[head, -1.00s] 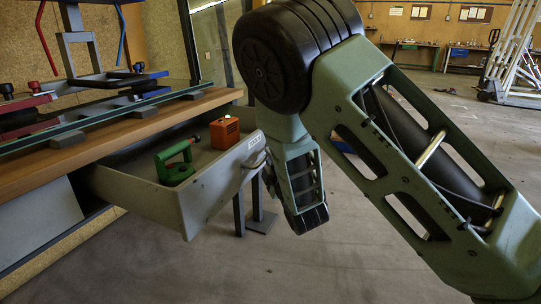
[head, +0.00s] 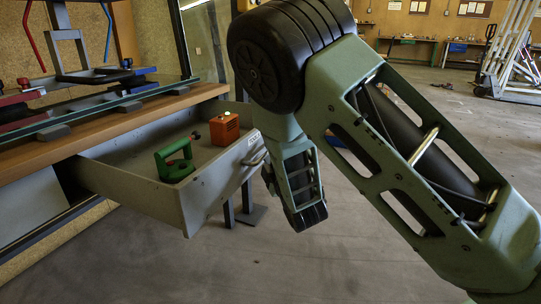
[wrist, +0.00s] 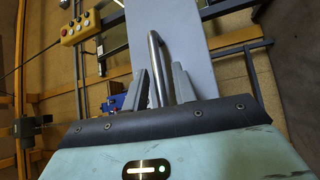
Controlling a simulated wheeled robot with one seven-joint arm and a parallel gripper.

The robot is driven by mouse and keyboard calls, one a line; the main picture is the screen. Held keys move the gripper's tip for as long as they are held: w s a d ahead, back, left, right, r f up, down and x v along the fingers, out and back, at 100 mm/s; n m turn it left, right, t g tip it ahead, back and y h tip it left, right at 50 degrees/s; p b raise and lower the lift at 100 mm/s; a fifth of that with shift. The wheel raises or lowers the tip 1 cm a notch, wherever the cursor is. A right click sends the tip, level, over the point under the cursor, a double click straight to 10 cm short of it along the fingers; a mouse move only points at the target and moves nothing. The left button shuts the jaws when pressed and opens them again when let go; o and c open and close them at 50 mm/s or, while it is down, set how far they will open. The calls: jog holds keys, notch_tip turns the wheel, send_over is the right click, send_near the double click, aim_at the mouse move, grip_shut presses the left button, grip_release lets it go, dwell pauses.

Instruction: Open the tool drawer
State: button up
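The grey tool drawer (head: 205,201) is pulled well out from under the wooden worktop in the head view. Its bar handle (head: 256,158) is on the front panel, and the handle also shows in the wrist view (wrist: 157,62). My gripper's fingers (wrist: 161,82) stand apart on either side of the bar in the wrist view, with a visible gap beside it. In the head view the fingers are mostly hidden behind my wrist, close to the handle. A green tool (head: 175,162) and an orange box (head: 225,129) lie in the drawer.
The wooden worktop (head: 110,126) with clamps and rails is above the drawer. A yellow button box (wrist: 80,27) shows at the upper left of the wrist view. The floor (head: 300,260) in front of the drawer is clear.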

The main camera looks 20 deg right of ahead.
jog(key=shift+s, duration=0.1)
jog(key=s+f+p, duration=0.2)
jog(key=s+p, duration=0.8)
jog(key=s, duration=0.7)
jog(key=shift+f, duration=0.15)
dwell(0.3)
